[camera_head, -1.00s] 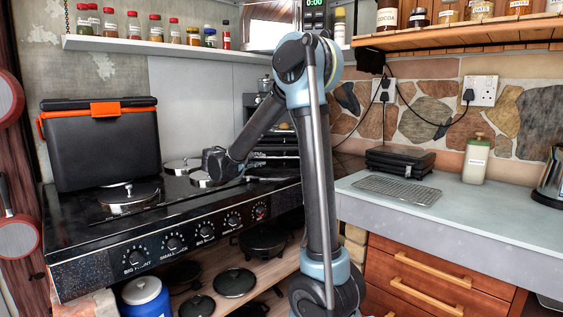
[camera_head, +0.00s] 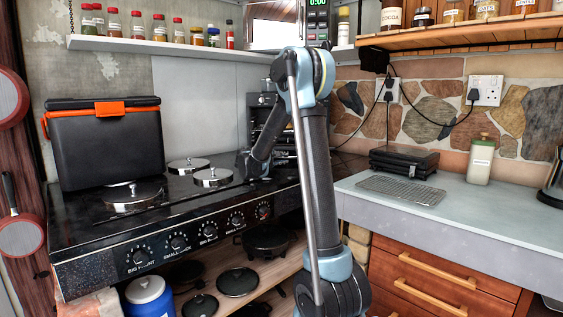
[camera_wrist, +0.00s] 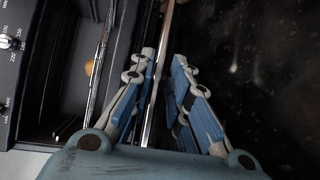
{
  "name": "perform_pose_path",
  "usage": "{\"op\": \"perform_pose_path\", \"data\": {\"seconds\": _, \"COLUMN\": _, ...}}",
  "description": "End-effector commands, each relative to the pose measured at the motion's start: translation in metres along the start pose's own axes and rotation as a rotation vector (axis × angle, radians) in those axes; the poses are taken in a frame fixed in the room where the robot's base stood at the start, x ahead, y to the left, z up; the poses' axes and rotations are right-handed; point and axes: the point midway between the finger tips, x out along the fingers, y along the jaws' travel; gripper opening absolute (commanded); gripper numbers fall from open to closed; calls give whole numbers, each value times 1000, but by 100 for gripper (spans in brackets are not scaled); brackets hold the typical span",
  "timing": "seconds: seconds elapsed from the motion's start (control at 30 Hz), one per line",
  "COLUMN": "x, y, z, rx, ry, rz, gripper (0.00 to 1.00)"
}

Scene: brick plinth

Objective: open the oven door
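The oven looks like the small dark appliance (camera_head: 262,100) at the back right of the stove, mostly hidden behind my arm in the head view. In the wrist view its control panel with dial numbers (camera_wrist: 12,75) is at far left, beside a dark cavity with a small orange spot. A thin bright edge, perhaps the oven door's rim (camera_wrist: 154,110), runs lengthwise between my gripper's fingers (camera_wrist: 164,58). The fingers are apart, one on each side of it; I cannot tell whether they touch it. The door's angle is unclear.
The black stove top (camera_head: 85,225) bears round lidded burners (camera_head: 212,178) and a black box with orange latch (camera_head: 105,145). A spice shelf (camera_head: 165,47) hangs above. The grey counter (camera_head: 400,215) at right holds a wire rack (camera_head: 400,190) and a black appliance (camera_head: 404,163).

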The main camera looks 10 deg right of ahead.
Motion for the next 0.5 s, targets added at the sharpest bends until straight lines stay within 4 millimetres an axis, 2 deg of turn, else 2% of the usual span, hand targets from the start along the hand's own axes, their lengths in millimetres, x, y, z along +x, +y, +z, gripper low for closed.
{"op": "perform_pose_path", "data": {"seconds": 0.2, "x": 24, "y": 0, "z": 0, "rx": 0, "ry": 0, "rz": 0, "gripper": 17}}
{"op": "perform_pose_path", "data": {"seconds": 0.5, "x": 31, "y": 0, "z": -1, "rx": 0, "ry": 2, "rz": 0, "gripper": 17}}
